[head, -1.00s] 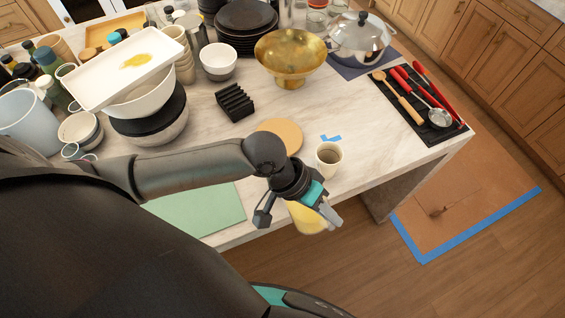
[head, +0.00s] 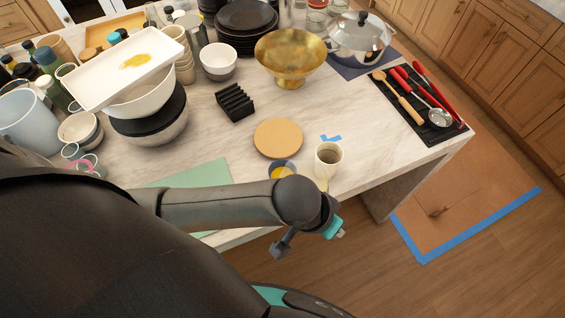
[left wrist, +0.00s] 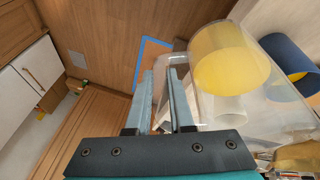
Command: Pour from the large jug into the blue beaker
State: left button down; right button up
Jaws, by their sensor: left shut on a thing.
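My left gripper (head: 311,240) is past the near table edge in the head view, its fingers partly hidden by my wrist. In the left wrist view it (left wrist: 163,105) is shut on the handle of the large clear jug (left wrist: 262,112). Yellow contents (left wrist: 225,58) show in the jug. The blue beaker (left wrist: 290,62) is just beyond the jug there. In the head view the beaker (head: 291,167) stands near the table edge, with yellow showing inside. I cannot tell whether anything is flowing. My right gripper is out of view.
A green mat (head: 205,174) is partly under my arm. A black rack (head: 235,102) and a gold bowl (head: 290,55) stand farther back.

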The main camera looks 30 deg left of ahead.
pick_arm(q)
jog(key=shift+d+f+y, duration=0.1)
jog(key=shift+f+y, duration=0.05)
jog(key=shift+y, duration=0.15)
jog(key=shift+s+d+f+t+y, duration=0.2)
jog(key=shift+f+t+y, duration=0.25)
jog(key=shift+y, duration=0.15)
jog(key=shift+w+f+t+y, duration=0.1)
jog(key=shift+f+t+y, duration=0.1)
jog(key=shift+t+y, duration=0.1)
